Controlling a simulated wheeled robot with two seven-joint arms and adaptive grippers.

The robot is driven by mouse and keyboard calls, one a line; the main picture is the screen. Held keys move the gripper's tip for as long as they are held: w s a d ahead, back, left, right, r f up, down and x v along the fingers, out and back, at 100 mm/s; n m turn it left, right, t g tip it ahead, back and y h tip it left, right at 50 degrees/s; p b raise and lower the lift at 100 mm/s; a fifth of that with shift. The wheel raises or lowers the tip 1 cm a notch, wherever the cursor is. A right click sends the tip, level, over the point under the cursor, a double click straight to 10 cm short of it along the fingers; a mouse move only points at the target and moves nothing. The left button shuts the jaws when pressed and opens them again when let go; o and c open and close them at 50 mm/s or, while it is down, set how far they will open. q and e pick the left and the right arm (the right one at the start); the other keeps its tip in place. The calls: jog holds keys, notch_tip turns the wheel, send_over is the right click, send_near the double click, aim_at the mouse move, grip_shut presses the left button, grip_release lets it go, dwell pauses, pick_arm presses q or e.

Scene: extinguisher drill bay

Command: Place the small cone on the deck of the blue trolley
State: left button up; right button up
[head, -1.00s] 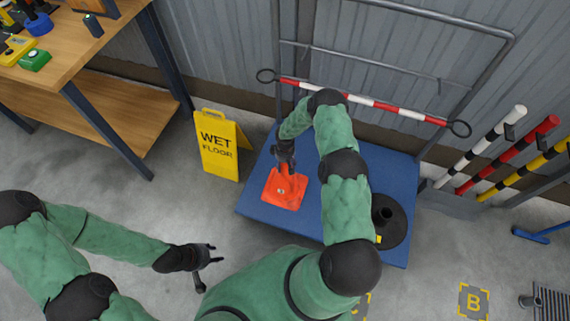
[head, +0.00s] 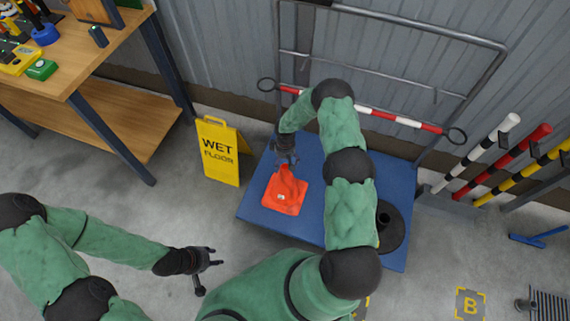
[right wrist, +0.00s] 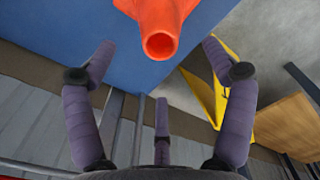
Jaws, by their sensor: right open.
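The small orange cone (head: 284,194) stands on the left part of the blue trolley's deck (head: 322,240), its square base on the blue surface. My right gripper (head: 286,160) is open just behind the cone's tip, over the deck. In the right wrist view the cone's hollow tip (right wrist: 160,42) points toward the spread fingers of the right gripper (right wrist: 160,72); nothing is between them, and the cone looks clear of them. My left gripper (head: 214,257) is open and empty above the floor, left of the trolley.
A black round base (head: 391,228) stands on the deck's right side, partly behind my right arm. A red-white bar (head: 400,118) crosses before the trolley's handle frame. A yellow wet-floor sign (head: 218,150) stands left of the trolley. A wooden workbench (head: 75,60) is at upper left.

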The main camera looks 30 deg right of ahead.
jog(key=s+a+r+m+y, duration=0.1)
jog(key=s+a+r+y, duration=0.1)
jog(key=s+a, duration=0.55)
jog(key=s+a+r+m+y, duration=0.25)
jog(key=s+a, duration=0.25)
jog(key=a, duration=0.6)
jog(key=s+a+r+m, duration=0.1)
jog(key=s+a+r, duration=0.1)
jog(key=s, duration=0.4)
jog(key=s+a+r+m, duration=0.1)
jog(key=s+a+r, duration=0.1)
jog(key=s, duration=0.4)
jog(key=shift+a+r+p, duration=0.15)
jog(key=shift+r+p, duration=0.05)
jog(key=shift+p, duration=0.15)
